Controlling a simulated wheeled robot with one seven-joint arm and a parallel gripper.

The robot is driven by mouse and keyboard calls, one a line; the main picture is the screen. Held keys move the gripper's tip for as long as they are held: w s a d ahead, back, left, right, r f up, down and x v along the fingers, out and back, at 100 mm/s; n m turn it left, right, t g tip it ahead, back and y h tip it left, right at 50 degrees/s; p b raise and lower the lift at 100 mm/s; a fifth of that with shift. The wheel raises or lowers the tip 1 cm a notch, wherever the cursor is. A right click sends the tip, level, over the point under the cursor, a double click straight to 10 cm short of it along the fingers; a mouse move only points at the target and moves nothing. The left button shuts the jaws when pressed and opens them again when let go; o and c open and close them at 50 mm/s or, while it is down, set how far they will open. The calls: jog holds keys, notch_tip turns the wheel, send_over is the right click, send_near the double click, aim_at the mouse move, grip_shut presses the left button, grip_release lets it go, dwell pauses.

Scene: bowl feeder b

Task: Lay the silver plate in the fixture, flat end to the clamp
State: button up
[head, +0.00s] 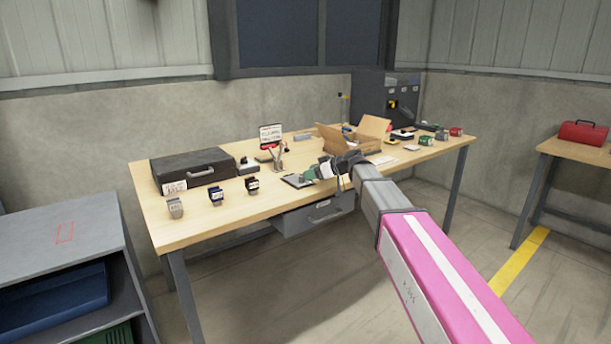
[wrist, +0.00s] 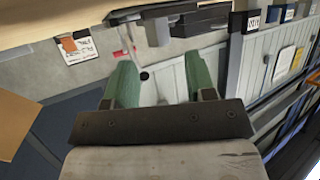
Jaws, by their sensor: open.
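My gripper (head: 312,173) is over the workbench near its front edge, with its green fingers pointing left. In the wrist view my gripper (wrist: 160,84) is open, with nothing between the two green fingers. A flat grey piece with a dark edge (head: 295,181) lies on the bench just left of the fingers. I cannot tell whether it is the silver plate or part of the fixture. A dark flat piece with a grey block (wrist: 157,28) shows beyond the fingertips in the wrist view. The clamp and the plate's flat end cannot be made out.
A black case (head: 195,170) and several small labelled blocks stand on the workbench (head: 235,212) to the left. An open cardboard box (head: 345,141) stands behind my arm. A sign (head: 270,134) and a holder with tools (head: 277,160) stand at the back. Bare wood lies front left.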

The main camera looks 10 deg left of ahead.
jog(key=v, duration=0.9)
jog(key=s+d+f+m+h, duration=0.35)
jog(key=d+f, duration=0.35)
jog(key=f, duration=0.3)
jog(key=s+d+f+m+h, duration=0.3)
jog(key=s+d+f+m, duration=0.15)
jog(key=d+f, duration=0.45)
jog(key=s+d+f+m+g+h, duration=0.2)
jog(key=s+d+f+m+h, duration=0.4)
jog(key=s+d+f, duration=0.8)
jog(key=d+f+m, duration=0.1)
jog(key=d+m, duration=0.1)
jog(key=d, duration=0.1)
jog(key=shift+s+h, duration=0.35)
jog(key=shift+f, duration=0.1)
